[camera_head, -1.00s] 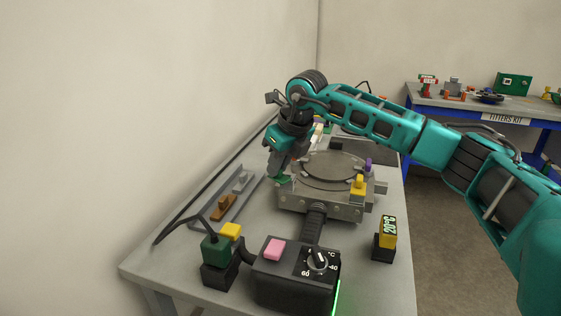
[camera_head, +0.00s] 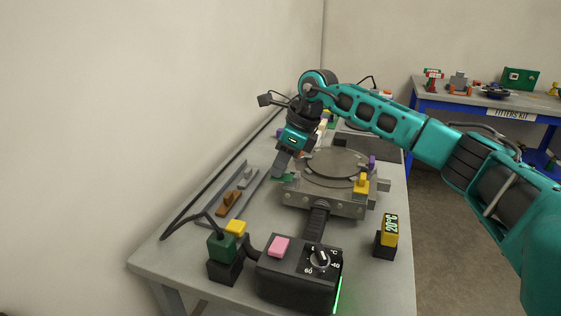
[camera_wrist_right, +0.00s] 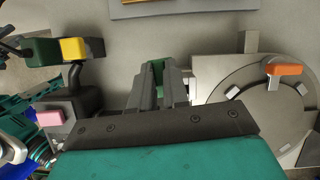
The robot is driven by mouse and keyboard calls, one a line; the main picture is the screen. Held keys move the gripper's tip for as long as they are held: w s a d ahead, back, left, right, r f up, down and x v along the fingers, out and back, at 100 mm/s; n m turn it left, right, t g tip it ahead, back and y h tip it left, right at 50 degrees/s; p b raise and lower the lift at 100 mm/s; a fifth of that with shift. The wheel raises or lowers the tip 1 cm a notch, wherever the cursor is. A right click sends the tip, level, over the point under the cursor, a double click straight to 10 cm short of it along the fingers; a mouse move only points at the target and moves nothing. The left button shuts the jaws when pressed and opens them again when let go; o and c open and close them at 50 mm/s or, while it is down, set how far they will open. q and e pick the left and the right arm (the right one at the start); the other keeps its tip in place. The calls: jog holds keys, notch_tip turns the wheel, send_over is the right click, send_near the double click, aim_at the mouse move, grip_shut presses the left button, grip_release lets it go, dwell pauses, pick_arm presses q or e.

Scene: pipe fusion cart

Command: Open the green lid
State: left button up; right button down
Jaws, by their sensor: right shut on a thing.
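A small green part (camera_head: 284,178), which seems to be the green lid's edge or tab, sits at the left side of the round metal plate unit (camera_head: 335,165) on the cart. My right gripper (camera_head: 281,165) points down at it from above. In the right wrist view, the two grey fingers (camera_wrist_right: 159,88) are close together with the green part (camera_wrist_right: 151,92) between them. The gripper is shut on it. The fingers hide most of the part, so I cannot tell how far it is tilted. My left gripper is in neither view.
A control box with a pink button (camera_head: 279,246) and dial stands at the cart's front. A green block (camera_head: 221,246) and a yellow-black display (camera_head: 388,231) flank it. A grey tray with a brown piece (camera_head: 229,202) lies left. A blue workbench (camera_head: 480,105) stands behind.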

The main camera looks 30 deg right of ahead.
dwell(0.3)
jog(key=c, duration=1.1)
grip_release()
jog(key=v, duration=1.3)
jog(key=shift+a, duration=0.1)
